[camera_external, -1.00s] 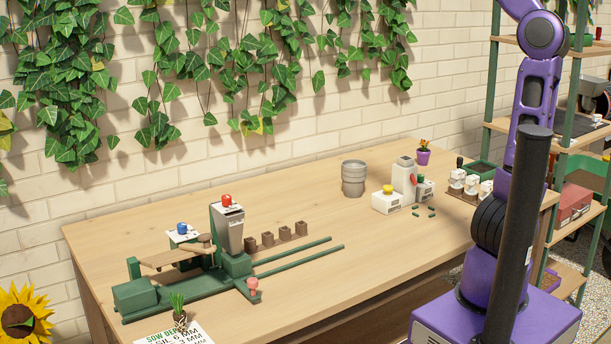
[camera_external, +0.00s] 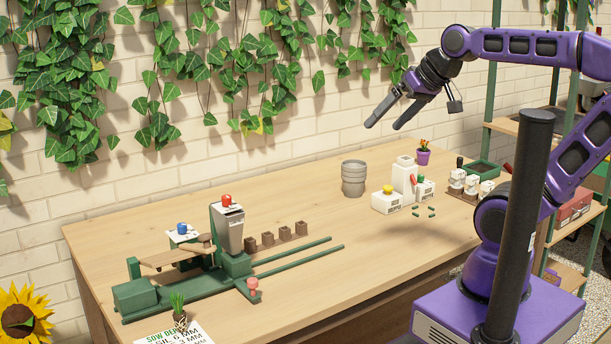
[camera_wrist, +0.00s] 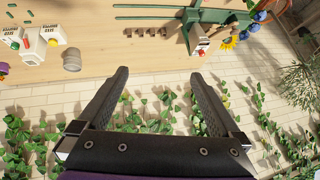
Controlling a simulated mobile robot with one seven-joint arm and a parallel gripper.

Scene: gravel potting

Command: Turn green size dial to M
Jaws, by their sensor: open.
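The green dial (camera_external: 421,180) sits on top of a small white box at the right of the white machine (camera_external: 404,177). It also shows, small, in the wrist view (camera_wrist: 14,45) at the upper left. Its letters are too small to read, so its setting cannot be told. My gripper (camera_external: 383,125) is open and empty, held in the air above and a little left of the machine. In the wrist view my gripper (camera_wrist: 160,74) has its fingers wide apart, with wall and ivy between them.
A grey metal pot (camera_external: 353,178) stands left. Small green pieces lie in front. A green press with a metal hopper (camera_external: 228,228) is at the left. The middle of the table is clear.

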